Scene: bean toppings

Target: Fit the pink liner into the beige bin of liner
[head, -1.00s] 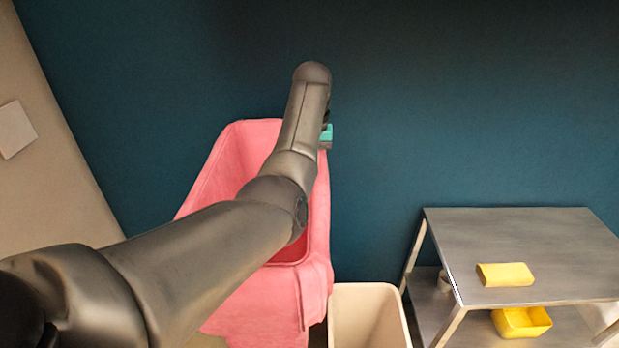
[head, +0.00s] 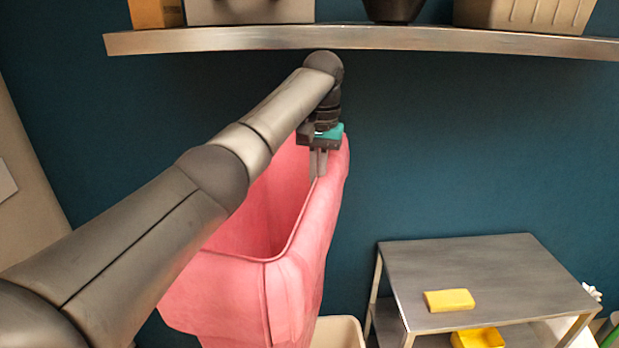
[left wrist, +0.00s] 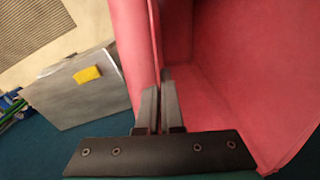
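The pink liner (head: 300,262) hangs open-topped in the middle of the head view, partly behind my left arm. My left gripper (head: 318,172) points down at its far right rim, with the fingers closed on the rim wall. In the left wrist view the fingers (left wrist: 160,110) pinch the pink wall (left wrist: 215,80) between them. The beige bin (head: 338,333) shows at the bottom edge, below and right of the liner. Most of the bin is cut off or hidden by the liner. My right gripper is not in view.
A metal shelf (head: 370,38) with containers runs along the wall just above my left arm. A grey table (head: 480,275) with a yellow block (head: 449,300) on top stands at the right. A yellow bin (head: 478,338) sits under it.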

